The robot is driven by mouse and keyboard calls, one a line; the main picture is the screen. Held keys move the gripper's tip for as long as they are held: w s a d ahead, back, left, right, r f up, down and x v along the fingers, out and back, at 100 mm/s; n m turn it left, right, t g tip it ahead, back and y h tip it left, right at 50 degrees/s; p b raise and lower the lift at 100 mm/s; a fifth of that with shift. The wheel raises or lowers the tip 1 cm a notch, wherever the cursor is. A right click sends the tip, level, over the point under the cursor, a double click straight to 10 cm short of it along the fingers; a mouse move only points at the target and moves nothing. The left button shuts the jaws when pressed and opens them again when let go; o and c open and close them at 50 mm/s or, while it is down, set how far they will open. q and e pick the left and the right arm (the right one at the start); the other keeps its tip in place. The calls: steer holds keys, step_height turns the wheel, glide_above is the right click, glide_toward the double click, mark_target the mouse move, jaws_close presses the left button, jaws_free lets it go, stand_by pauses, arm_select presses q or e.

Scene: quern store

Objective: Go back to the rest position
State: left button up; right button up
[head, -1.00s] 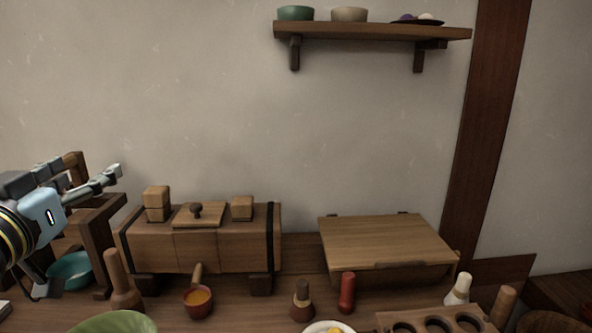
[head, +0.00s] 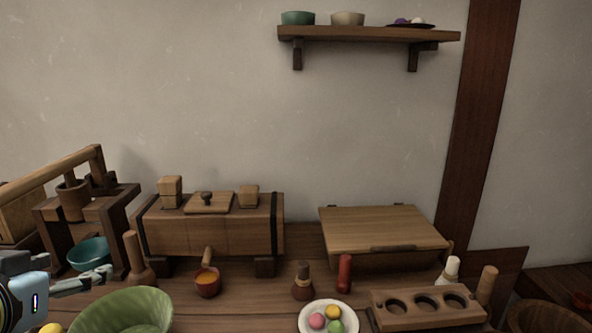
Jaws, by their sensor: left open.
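My left gripper (head: 92,281) shows at the lower left edge, with its light grey fingers pointing right. It is open and holds nothing that I can see. It is low, in front of the teal bowl (head: 88,252) and above and left of the green bowl (head: 125,312). My right gripper is not in view.
A wooden chest (head: 210,235), a small red cup (head: 207,283) and a slanted lidded box (head: 380,232) stand along the wall. A white plate (head: 308,326) with coloured balls and a holed rack (head: 425,310) are at the front right. A shelf (head: 365,34) hangs above.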

arm_select(q)
steer(key=s+d+f+m+g, duration=0.1)
steer(key=s+f+g, duration=0.2)
steer(key=s, duration=0.4)
steer(key=s+d+f+g+h, duration=0.1)
steer(key=s+f+g, duration=0.25)
steer(key=s, duration=0.25)
steer(key=s+d+f+m+g, duration=0.1)
steer(key=s+f+g, duration=0.25)
steer(key=s, duration=0.35)
steer(key=s+a+f+b, duration=0.1)
steer(key=f+b, duration=0.1)
steer(key=f, duration=1)
steer(key=s+a+f+g+b, duration=0.1)
steer(key=s+f+b, duration=0.1)
steer(key=f, duration=0.9)
steer(key=s+a+f+b, duration=0.1)
steer(key=f+b, duration=0.1)
steer(key=f, duration=1)
steer(key=s+f+g+b, duration=0.1)
steer(key=s+f+b, duration=0.2)
steer(key=s+f, duration=1.3)
steer(key=s, duration=0.2)
steer(key=shift+s+a+f+n, duration=0.15)
steer(key=shift+s+f+n, duration=0.15)
steer(key=shift+s+f, duration=0.1)
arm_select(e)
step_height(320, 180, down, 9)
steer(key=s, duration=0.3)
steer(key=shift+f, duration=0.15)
